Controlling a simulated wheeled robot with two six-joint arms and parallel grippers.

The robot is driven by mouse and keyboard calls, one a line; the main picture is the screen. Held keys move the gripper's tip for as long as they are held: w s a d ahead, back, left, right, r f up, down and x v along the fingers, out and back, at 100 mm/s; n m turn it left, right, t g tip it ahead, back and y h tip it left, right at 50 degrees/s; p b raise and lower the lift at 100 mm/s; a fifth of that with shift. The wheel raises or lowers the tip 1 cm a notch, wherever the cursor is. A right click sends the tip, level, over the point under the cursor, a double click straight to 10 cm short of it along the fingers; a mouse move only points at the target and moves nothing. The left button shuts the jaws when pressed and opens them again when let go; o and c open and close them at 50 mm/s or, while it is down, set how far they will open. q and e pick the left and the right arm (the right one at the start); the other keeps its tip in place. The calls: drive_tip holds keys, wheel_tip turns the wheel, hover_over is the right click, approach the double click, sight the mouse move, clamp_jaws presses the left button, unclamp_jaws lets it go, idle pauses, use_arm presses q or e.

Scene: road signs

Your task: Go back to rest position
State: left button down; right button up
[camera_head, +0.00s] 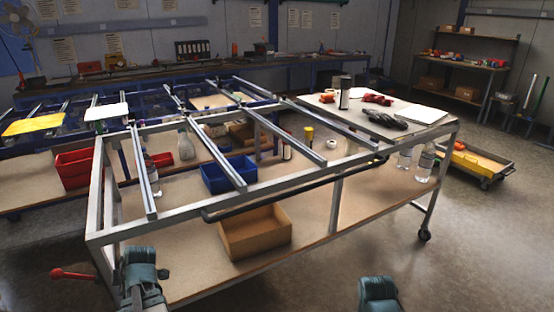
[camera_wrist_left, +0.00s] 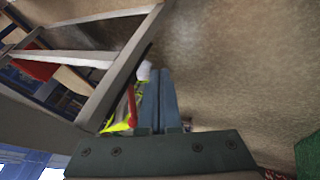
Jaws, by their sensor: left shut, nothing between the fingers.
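My left gripper (camera_wrist_left: 160,98) shows in the left wrist view with its two blue-grey fingers together and nothing between them. It is beside a pale metal frame bar. In the head view my left arm comes up at the bottom left, by the near left corner of the metal frame table (camera_head: 150,222); its fingertips cannot be made out there. Part of my right arm shows at the bottom edge, right of the middle. My right gripper is out of view.
The table's lower shelf holds a cardboard box (camera_head: 255,232) and a blue bin (camera_head: 229,174). A red lever (camera_head: 75,273) sticks out left of my left arm. A yellow sign plate (camera_head: 35,125) lies farther back. A low cart (camera_head: 476,161) stands right; floor nearby is clear.

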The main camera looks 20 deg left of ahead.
use_arm(q)
drive_tip(key=w+d+r+m+h+p, duration=0.1)
drive_tip(key=w+d+m+p, duration=0.1)
drive_tip(key=w+d+m, duration=0.5)
drive_tip(key=w+d+r+m+t+h+p, duration=0.1)
drive_tip(key=w+d+m+p, duration=0.15)
drive_tip(key=d, duration=0.75)
drive_tip(key=w+d+r+m+h+p, duration=0.1)
drive_tip(key=w+d+r+m+p, duration=0.1)
drive_tip(key=w+d+m, duration=0.5)
drive_tip(key=s+d+r+m+h+p, duration=0.1)
drive_tip(key=d+m, duration=0.6)
drive_tip(key=d, duration=0.8)
drive_tip(key=s+d+r+m+g+h+p, duration=0.1)
drive_tip(key=s+d+m+p, duration=0.3)
drive_tip(key=d, duration=1.1)
drive_tip(key=s+r+m+h, duration=0.1)
drive_tip(key=m, duration=0.2)
drive_tip(key=shift+d+r, duration=0.3)
drive_tip(key=shift+r, duration=0.1)
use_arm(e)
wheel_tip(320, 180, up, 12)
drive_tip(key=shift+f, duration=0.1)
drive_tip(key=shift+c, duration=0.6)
use_arm(q)
drive_tip(key=shift+a, duration=0.15)
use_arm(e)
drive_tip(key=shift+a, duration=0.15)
